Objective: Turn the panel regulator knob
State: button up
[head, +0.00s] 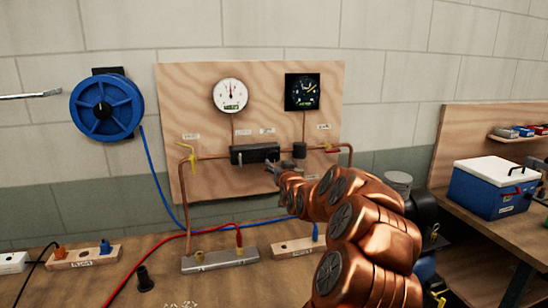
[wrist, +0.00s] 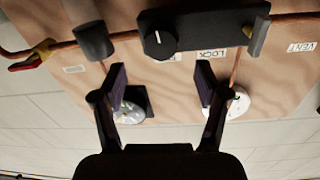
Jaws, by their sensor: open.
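The regulator is a black block (head: 250,154) on the copper pipe of the plywood panel. In the wrist view, its round black knob (wrist: 160,38) with a white pointer mark faces the camera. A "LOCK" label sits beside it. My gripper (wrist: 160,76) is open and empty, its two fingers spread on either side of the line toward the knob and apart from it. In the head view, my gripper (head: 280,168) is just below and right of the block and partly hides its right end, and the knob cannot be made out.
A black cylinder (wrist: 95,40) stands beside the block on the pipe, and a red-handled valve (wrist: 27,62) lies beyond it. A white gauge (head: 230,95) and a dark gauge (head: 303,91) hang above.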

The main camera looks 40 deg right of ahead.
aim_at(274, 157)
jog(key=shift+p+x, duration=1.6)
jog(key=shift+x, duration=2.1)
jog(key=c, duration=1.2)
